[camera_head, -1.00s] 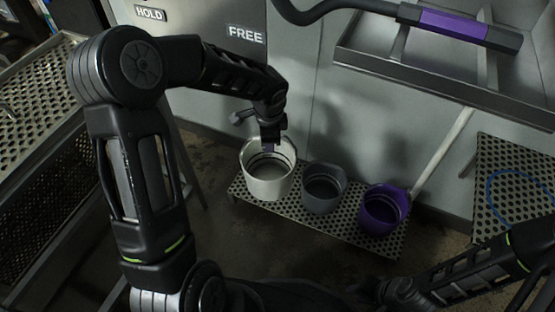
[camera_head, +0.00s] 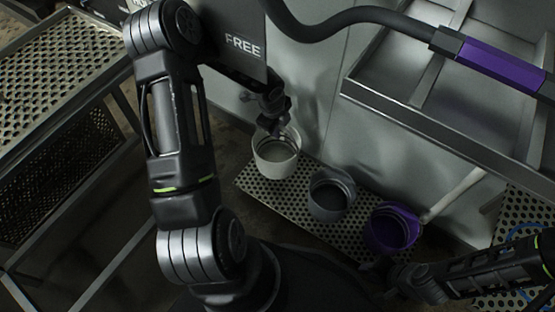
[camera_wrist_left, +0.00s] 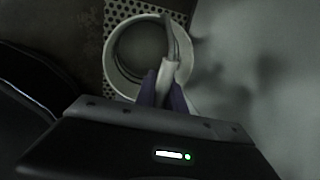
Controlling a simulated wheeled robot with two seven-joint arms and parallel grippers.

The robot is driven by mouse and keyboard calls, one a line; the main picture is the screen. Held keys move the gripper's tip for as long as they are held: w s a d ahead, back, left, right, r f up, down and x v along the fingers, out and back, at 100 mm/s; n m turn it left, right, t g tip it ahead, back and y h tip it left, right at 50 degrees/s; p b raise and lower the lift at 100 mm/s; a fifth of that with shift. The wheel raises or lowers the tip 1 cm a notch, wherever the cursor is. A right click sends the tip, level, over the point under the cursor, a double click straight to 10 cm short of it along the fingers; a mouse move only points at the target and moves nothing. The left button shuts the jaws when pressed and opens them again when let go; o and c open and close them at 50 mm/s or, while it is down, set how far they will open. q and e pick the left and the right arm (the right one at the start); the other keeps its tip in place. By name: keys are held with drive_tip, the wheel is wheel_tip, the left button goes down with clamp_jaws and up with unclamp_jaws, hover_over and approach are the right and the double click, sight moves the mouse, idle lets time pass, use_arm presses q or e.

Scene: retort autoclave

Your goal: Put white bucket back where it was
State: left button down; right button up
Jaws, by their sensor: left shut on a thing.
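The white bucket (camera_head: 276,160) is at the left end of a low perforated bench (camera_head: 256,187), roughly upright. I cannot tell whether its base touches the bench. My left gripper (camera_head: 272,128) is over the bucket's far rim. In the left wrist view, the gripper's purple fingers (camera_wrist_left: 163,90) are shut on the bucket's pale handle, at the near side of the white bucket's rim (camera_wrist_left: 113,62). The bucket looks empty inside.
A grey bucket (camera_head: 329,200) and a purple bucket (camera_head: 391,232) stand to the right on the same bench. A pale wall is close behind. A steel sink (camera_head: 440,120) and a purple-gripped hose (camera_head: 500,66) are at the upper right. A perforated table (camera_head: 60,62) is at the left.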

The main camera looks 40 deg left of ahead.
use_arm(q)
wheel_tip(320, 180, down, 5)
drive_tip(key=shift+r+b, duration=0.1)
drive_tip(key=shift+b, duration=0.75)
drive_tip(key=shift+f+b, duration=0.85)
drive_tip(key=shift+f, duration=1.15)
drive_tip(key=c, duration=1.4)
unclamp_jaws()
wheel_tip(320, 180, up, 12)
drive_tip(key=s+p, duration=0.2)
drive_tip(key=p, duration=0.3)
drive_tip(key=shift+s, duration=0.2)
